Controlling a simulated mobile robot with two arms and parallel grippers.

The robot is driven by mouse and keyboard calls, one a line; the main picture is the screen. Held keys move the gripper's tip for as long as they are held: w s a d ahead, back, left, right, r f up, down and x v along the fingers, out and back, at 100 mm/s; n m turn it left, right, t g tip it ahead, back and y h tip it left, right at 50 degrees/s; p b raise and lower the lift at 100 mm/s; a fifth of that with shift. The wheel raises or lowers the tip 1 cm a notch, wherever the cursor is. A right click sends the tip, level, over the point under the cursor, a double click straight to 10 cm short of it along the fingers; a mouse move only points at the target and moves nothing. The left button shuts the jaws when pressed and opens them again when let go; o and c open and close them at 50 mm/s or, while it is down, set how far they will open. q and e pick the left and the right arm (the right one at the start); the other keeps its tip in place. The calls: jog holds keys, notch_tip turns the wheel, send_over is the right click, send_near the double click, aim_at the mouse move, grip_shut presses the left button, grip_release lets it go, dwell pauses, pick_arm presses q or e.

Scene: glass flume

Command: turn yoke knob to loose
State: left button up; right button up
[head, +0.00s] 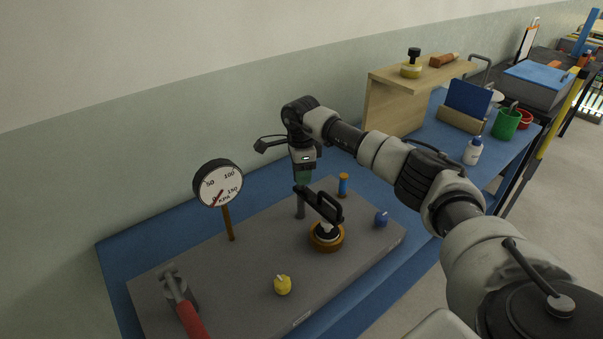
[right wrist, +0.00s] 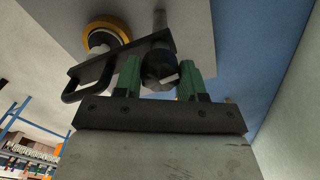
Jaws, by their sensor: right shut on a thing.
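The yoke (head: 318,204) is a black bar with a loop handle, set on a grey post (head: 300,208) and reaching over a round brass-rimmed fitting (head: 327,238). My right gripper (head: 302,178) points down at the top of the post. In the right wrist view, my right gripper's green fingers (right wrist: 158,78) are on both sides of the black yoke knob (right wrist: 157,66), which has a pale pointer mark. The gripper is shut on this knob. In the head view the knob is hidden by the fingers. My left gripper is not in view.
A pressure gauge (head: 218,185) stands left on the grey plate (head: 255,262). A wooden shelf (head: 395,95) stands behind my right arm.

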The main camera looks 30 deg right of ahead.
jog(key=m, duration=0.4)
jog(key=shift+m, duration=0.3)
jog(key=m, duration=0.4)
jog(key=shift+r+m, duration=0.1)
jog(key=shift+m, duration=0.2)
jog(key=m, duration=0.5)
jog(key=shift+m+p, duration=0.45)
jog(key=shift+m, duration=2.05)
jog(key=o, duration=0.9)
notch_tip(320, 180, up, 11)
jog(key=b, duration=0.2)
jog(key=shift+b, duration=0.35)
